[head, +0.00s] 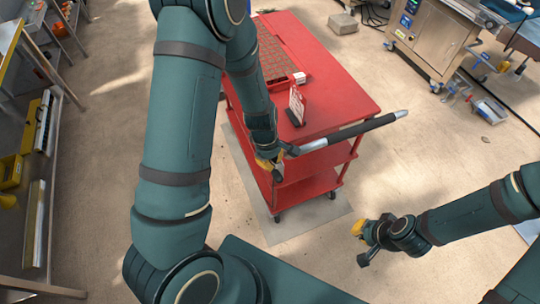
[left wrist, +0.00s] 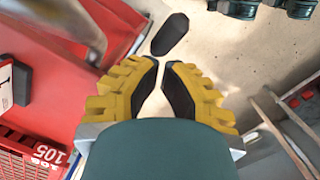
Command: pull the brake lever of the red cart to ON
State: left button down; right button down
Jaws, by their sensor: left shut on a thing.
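The red cart (head: 345,95) stands in the middle of the head view, with a push handle (head: 365,128) along its near end. My left gripper (head: 268,168) is at the cart's near left corner, below the handle's left end. In the left wrist view its yellow fingers (left wrist: 161,68) are closed in at the tips. A dark, rounded grip (left wrist: 171,33), apparently the brake lever's, starts at the tips and sticks out beyond them. The lever's lower part and any ON mark are hidden. My right gripper (head: 361,242) hangs over the floor right of the cart, away from it.
A red crate (head: 288,35) and a small sign (head: 297,104) are on the cart top. The crate's edge (left wrist: 30,153) and the metal handle (left wrist: 75,25) show close in the left wrist view.

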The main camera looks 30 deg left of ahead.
pick_arm(q)
jog(key=shift+d, duration=0.1)
dwell(0.5)
